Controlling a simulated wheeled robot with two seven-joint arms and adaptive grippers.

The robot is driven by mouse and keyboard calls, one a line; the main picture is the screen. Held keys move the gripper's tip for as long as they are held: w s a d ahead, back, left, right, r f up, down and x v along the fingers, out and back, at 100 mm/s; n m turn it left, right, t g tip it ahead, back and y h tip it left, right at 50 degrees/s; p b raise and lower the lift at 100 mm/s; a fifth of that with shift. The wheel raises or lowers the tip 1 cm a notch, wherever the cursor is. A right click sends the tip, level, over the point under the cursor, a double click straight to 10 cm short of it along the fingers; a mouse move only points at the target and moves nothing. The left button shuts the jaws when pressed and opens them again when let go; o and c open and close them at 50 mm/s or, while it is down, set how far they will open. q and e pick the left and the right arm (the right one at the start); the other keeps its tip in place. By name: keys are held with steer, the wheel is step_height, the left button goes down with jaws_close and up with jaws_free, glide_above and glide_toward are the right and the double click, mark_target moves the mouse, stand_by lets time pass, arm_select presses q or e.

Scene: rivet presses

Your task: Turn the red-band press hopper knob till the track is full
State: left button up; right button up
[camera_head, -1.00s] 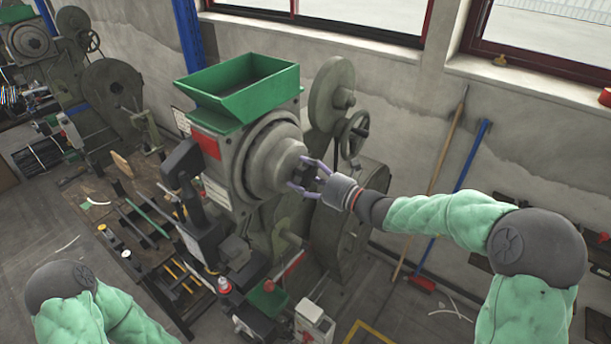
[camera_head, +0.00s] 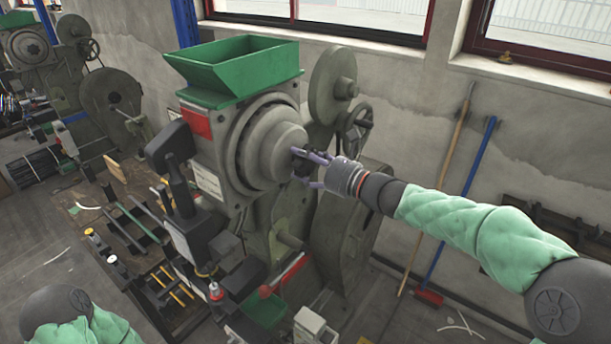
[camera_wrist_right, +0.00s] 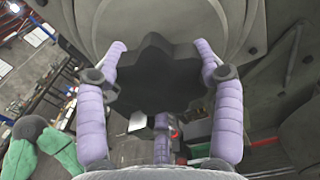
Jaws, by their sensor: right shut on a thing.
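The red-band press (camera_head: 215,150) stands in the middle of the head view, with a red patch (camera_head: 196,122) on its side and a green hopper (camera_head: 235,85) on top. Its round grey drum (camera_head: 262,150) faces right. At the drum's centre is a dark lobed knob (camera_wrist_right: 155,90), large in the right wrist view and mostly covered by fingers in the head view. My right gripper (camera_head: 307,168) is shut on the knob, one purple finger on each side. The track's filling cannot be made out. My left gripper is out of view; only part of that arm shows at the lower left.
A handwheel (camera_head: 356,128) and a grey disc (camera_head: 333,85) stand just behind my right gripper. A second press (camera_head: 95,95) is at the far left. A wooden pole (camera_head: 437,190) and a blue-handled broom (camera_head: 460,205) lean on the wall. Tools lie on the bench (camera_head: 85,215).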

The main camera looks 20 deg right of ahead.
steer(key=n+b, duration=0.2)
steer(key=b, duration=0.1)
steer(key=n+b, duration=0.3)
steer(key=b, duration=0.1)
steer(key=n+b, duration=0.3)
steer(key=b, duration=0.1)
steer(key=shift+f, duration=0.3)
steer(key=n+b, duration=0.8)
steer(key=b, duration=0.1)
steer(key=shift+n, duration=0.3)
steer(key=shift+r+n+b, duration=0.15)
steer(key=shift+n+b, duration=1.75)
steer(key=shift+n, duration=0.1)
steer(key=o, duration=1.2)
steer(key=shift+c, duration=0.2)
steer(key=shift+r, duration=0.1)
steer(key=v, duration=1.2)
